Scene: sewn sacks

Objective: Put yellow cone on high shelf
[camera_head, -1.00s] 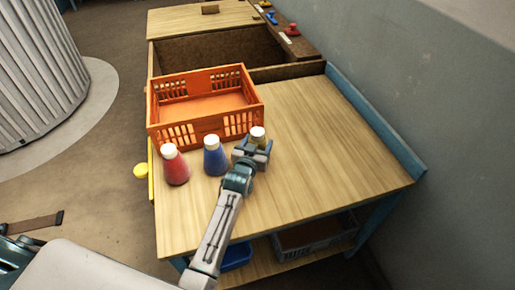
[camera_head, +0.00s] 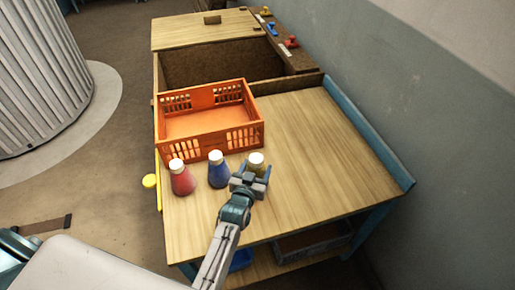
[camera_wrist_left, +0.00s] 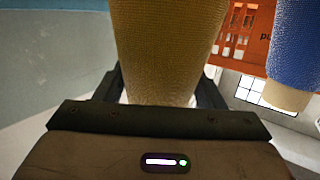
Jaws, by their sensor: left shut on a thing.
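The yellow cone (camera_head: 257,165) has a white cap and stands at the right end of a row of cones on the wooden table (camera_head: 320,170). My left gripper (camera_head: 252,179) is around it from the near side and hides its lower part. In the left wrist view the yellow cone (camera_wrist_left: 168,45) fills the space between the jaws, and the gripper is shut on it. Whether its base touches the table is hard to tell. No high shelf can be made out with certainty. My right gripper is not in view.
A blue cone (camera_head: 218,171) stands close left of the yellow one, with a red cone (camera_head: 181,180) beyond it. An orange crate (camera_head: 210,115) is just behind them. A raised brown ledge (camera_head: 283,50) holds small coloured items at the back. The table's right side is clear.

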